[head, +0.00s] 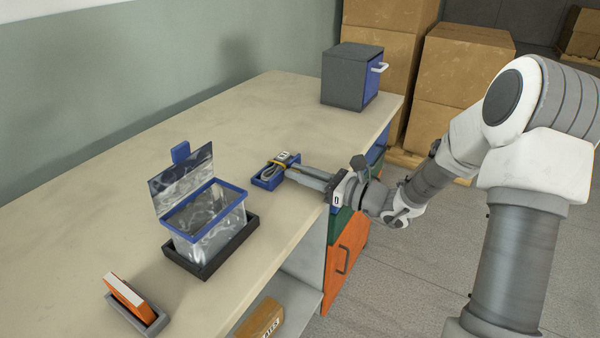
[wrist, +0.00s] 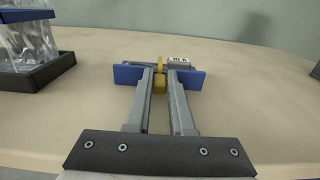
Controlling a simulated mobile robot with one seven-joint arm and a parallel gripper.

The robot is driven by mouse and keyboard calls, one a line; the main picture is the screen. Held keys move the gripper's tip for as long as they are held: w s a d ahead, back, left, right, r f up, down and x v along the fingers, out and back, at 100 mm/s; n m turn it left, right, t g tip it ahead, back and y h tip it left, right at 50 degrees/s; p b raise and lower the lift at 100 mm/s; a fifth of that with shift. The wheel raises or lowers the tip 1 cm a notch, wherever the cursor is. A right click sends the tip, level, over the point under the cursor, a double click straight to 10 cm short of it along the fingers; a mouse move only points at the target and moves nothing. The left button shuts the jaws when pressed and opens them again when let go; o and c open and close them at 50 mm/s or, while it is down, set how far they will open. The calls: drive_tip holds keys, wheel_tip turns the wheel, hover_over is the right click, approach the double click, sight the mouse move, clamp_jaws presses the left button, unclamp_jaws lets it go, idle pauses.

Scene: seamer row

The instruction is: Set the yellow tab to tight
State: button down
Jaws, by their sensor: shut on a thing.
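The yellow tab (wrist: 159,86) stands between my gripper's fingertips in the wrist view. My gripper (wrist: 160,78) is shut on it, with a grey finger on each side. The tab belongs to a small device with a blue base (wrist: 190,78) and a grey upper part with a white label (wrist: 179,59), whose marking is too small to read surely. In the head view the blue base (head: 268,181) sits on the bench, with my gripper (head: 284,170) reaching it from the right. The fingers hide part of the tab, and its setting cannot be told.
A clear, blue-rimmed box (head: 210,226) with a raised lid (head: 181,178) stands in a black tray (head: 205,268) on the bench (head: 270,108). An orange item (head: 130,298) sits in a grey holder at the front left. A grey-blue cabinet (head: 350,77) stands at the far end.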

drive_tip(key=shift+d, duration=0.1)
idle(0.7)
drive_tip(key=p+v, duration=0.1)
drive_tip(key=v, duration=0.2)
drive_tip(key=shift+s+d, duration=0.25)
drive_tip(key=c, duration=0.8)
unclamp_jaws()
drive_tip(key=shift+o, duration=0.2)
drive_tip(key=p+v, duration=0.3)
drive_tip(key=v, duration=1.4)
drive_tip(key=shift+d, duration=0.2)
